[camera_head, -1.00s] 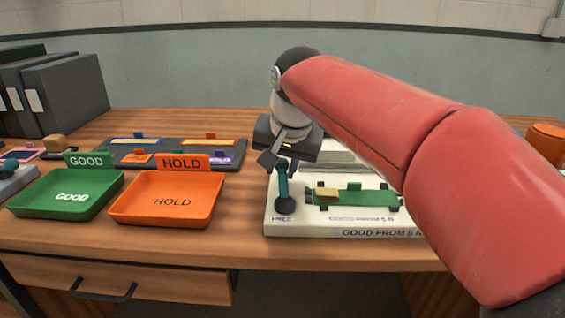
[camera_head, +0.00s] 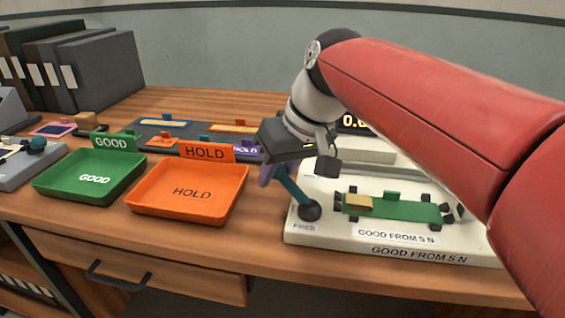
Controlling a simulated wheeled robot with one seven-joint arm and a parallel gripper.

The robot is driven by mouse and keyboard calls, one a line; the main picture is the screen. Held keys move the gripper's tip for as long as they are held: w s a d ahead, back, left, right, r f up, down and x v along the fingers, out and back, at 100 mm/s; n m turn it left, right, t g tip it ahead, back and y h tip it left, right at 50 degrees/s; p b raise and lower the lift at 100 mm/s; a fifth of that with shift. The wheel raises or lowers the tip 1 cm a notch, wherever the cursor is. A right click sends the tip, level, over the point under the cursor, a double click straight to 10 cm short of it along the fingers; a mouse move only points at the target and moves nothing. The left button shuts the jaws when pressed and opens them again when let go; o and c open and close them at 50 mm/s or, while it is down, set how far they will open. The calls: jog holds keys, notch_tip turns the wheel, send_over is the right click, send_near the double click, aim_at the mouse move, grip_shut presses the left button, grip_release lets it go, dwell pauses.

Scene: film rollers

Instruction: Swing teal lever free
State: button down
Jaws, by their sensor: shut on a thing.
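The teal lever (camera_head: 293,190) rises from a round dark pivot (camera_head: 310,210) at the left front of a pale test fixture (camera_head: 340,236). It leans to the left, and its upper end is hidden under my gripper (camera_head: 283,170). My gripper is shut on the lever's upper part. A purple piece (camera_head: 267,173) shows just left of the lever; its lower end is free, and I cannot tell what it belongs to. A green board (camera_head: 405,211) with a tan block (camera_head: 358,203) lies on the fixture among small dark holders.
An orange HOLD tray (camera_head: 190,192) stands close to the left of the fixture, with a green GOOD tray (camera_head: 90,176) beyond it. A dark rack with coloured pieces (camera_head: 165,128) lies behind them. A lit display (camera_head: 355,121) is partly hidden behind my arm.

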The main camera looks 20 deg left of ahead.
aim_at(291, 182)
jog(key=shift+s+a+n+g, duration=0.3)
jog(key=shift+s+n, duration=0.2)
jog(key=shift+n, duration=0.3)
jog(key=c, duration=1.2)
grip_release()
jog(key=shift+o, duration=0.2)
jog(key=shift+d+r, duration=0.1)
jog(key=p+v, duration=0.1)
jog(key=v, duration=0.6)
jog(key=shift+d+r, duration=0.2)
jog(key=shift+r, duration=0.1)
